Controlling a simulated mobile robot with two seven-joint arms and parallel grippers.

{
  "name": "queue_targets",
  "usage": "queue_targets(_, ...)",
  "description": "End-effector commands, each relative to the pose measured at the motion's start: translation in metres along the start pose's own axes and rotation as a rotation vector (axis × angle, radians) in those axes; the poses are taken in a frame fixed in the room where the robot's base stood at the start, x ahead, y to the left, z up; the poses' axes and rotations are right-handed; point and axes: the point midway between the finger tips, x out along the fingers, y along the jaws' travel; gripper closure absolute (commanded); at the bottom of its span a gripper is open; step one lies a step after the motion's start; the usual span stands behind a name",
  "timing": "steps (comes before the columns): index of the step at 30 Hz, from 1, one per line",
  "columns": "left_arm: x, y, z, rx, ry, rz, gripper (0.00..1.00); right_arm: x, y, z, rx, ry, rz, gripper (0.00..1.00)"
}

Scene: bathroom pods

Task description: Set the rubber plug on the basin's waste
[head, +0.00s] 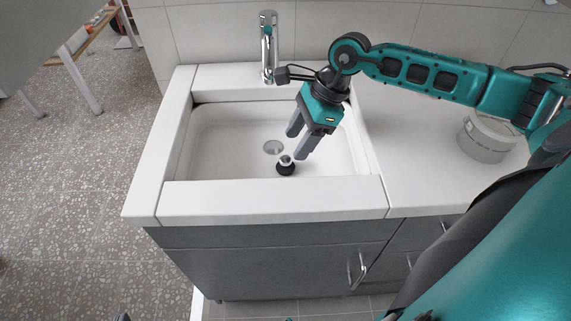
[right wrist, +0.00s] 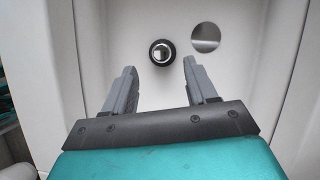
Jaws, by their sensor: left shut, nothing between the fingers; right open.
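The rubber plug (head: 286,168), black with a shiny metal top, sits on the basin floor. It is close beside the round metal waste (head: 273,147), on its nearer right side. In the right wrist view the plug (right wrist: 161,52) is left of the waste (right wrist: 206,37), with a gap between them. The white basin (head: 215,140) is empty otherwise. My right gripper (head: 298,143) is open and points down into the basin above the plug. In the right wrist view the plug lies just beyond the empty gap between its fingertips (right wrist: 160,66). Only a dark tip of my left gripper (head: 122,317) shows at the bottom edge.
A chrome tap (head: 268,45) stands behind the basin. A white round container (head: 487,137) is on the counter (head: 420,185) at the right. A grey cabinet (head: 270,265) with handles is below.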

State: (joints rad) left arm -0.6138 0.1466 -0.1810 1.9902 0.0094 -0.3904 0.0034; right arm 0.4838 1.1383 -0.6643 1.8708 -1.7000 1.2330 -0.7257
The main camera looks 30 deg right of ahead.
Motion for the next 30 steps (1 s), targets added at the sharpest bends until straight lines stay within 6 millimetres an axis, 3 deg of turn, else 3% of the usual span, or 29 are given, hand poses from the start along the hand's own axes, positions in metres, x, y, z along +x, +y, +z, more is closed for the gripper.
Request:
queue_targets(12,0.0,0.001,0.0,0.0,0.001,0.003,1.0,0.051,-0.002,0.001,0.001,-0.001,0.002,0.43)
queue_targets(20,0.001,0.002,-0.001,-0.001,0.001,0.004,1.0,0.053,-0.002,0.001,0.001,0.0,0.0,0.43)
queue_targets(30,0.001,0.002,-0.001,0.0,0.002,0.004,1.0,0.053,-0.002,0.001,0.001,0.0,0.0,0.75)
